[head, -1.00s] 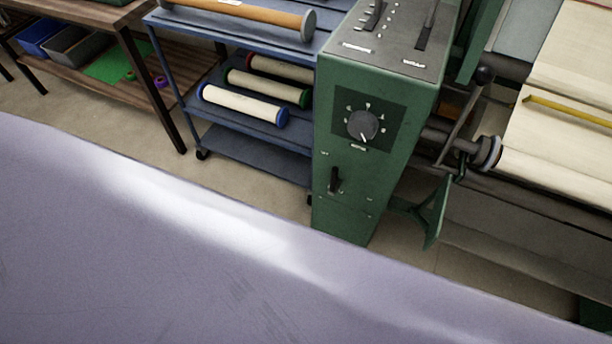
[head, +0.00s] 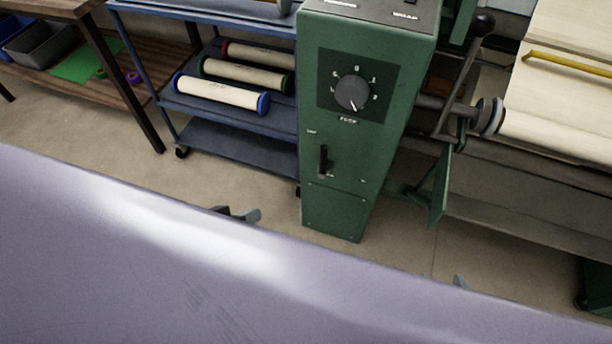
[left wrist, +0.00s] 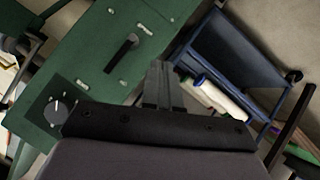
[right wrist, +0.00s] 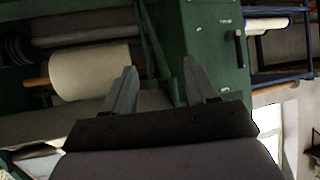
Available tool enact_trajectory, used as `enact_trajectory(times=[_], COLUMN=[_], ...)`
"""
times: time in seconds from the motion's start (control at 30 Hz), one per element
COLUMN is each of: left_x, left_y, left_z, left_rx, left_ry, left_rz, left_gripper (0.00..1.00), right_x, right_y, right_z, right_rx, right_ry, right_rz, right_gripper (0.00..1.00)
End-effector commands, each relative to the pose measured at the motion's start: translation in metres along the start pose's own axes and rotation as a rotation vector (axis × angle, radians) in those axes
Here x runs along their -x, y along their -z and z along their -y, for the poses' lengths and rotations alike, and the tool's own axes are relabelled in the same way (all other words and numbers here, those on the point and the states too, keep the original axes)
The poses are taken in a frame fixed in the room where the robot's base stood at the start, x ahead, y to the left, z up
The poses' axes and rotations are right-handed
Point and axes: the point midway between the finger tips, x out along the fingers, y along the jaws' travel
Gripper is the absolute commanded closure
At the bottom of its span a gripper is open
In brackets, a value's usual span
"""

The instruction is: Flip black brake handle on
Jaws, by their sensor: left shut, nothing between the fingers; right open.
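A small black handle (head: 323,160) stands near upright on the front face of the green cabinet (head: 342,210), below the round dial. The labels beside it are too small to read. The handle also shows in the left wrist view (left wrist: 122,54) and in the right wrist view (right wrist: 239,49). My left gripper (head: 250,215) is low and left of the cabinet in the head view; its fingers (left wrist: 160,72) are shut, empty and apart from the handle.
A black dial (head: 352,93) sits above the handle. A lever with a black knob (head: 484,25) and a cloth roll (head: 560,139) are right of the cabinet. A blue cart (head: 235,150) with several rollers stands left. Bare floor (head: 240,185) lies before the cart.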

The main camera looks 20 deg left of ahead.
Motion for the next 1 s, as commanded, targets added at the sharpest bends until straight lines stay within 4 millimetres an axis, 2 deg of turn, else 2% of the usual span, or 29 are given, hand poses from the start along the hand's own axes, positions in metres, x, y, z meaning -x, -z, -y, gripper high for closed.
enact_trajectory(times=[0.03,0.1,0.3,0.4,0.7,1.0], left_x=[-0.021,-0.035,-0.065,-0.073,-0.070,-0.067], left_y=[-0.008,-0.005,0.011,0.024,0.058,0.064], left_z=[0.014,0.019,0.028,0.029,0.029,0.027], left_rx=[0.079,0.192,0.489,0.612,0.809,0.829], left_ry=[-0.034,-0.090,-0.296,-0.412,-0.657,-0.685], left_rz=[-0.005,-0.007,-0.022,-0.031,-0.051,-0.053], left_gripper=[1.00,1.00,1.00,1.00,1.00,1.00], right_x=[-0.016,-0.025,-0.049,-0.059,-0.071,-0.070], right_y=[-0.017,-0.024,-0.044,-0.052,-0.062,-0.060], right_z=[0.003,0.007,0.017,0.022,0.030,0.031], right_rx=[0.003,0.006,0.016,0.021,0.029,0.030], right_ry=[0.008,0.017,0.044,0.056,0.078,0.080], right_rz=[-0.012,-0.022,-0.055,-0.069,-0.095,-0.097], right_gripper=[0.43,0.43,0.43,0.43,0.43,0.43])
